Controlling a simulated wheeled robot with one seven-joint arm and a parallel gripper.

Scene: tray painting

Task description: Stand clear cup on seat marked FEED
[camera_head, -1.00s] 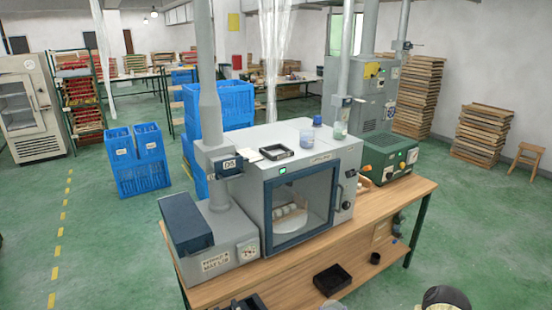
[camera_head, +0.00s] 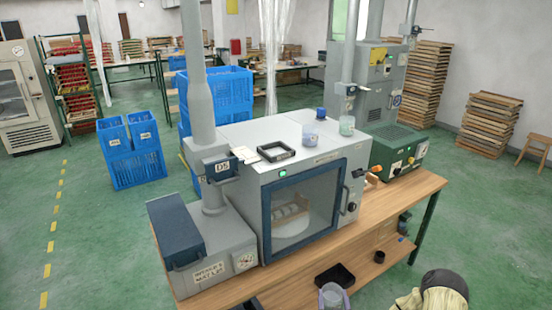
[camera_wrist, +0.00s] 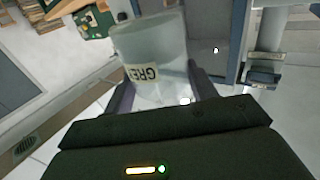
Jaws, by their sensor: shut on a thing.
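A clear cup (camera_wrist: 150,45) with a pale label reading "GRE", partly cut off, fills the upper middle of the wrist view. My gripper (camera_wrist: 160,90) is shut on it, one finger on each side. I cannot make out a seat marked FEED in either view.
A grey oven-like machine (camera_head: 250,137) with a glass door stands on the wooden bench (camera_head: 388,262).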

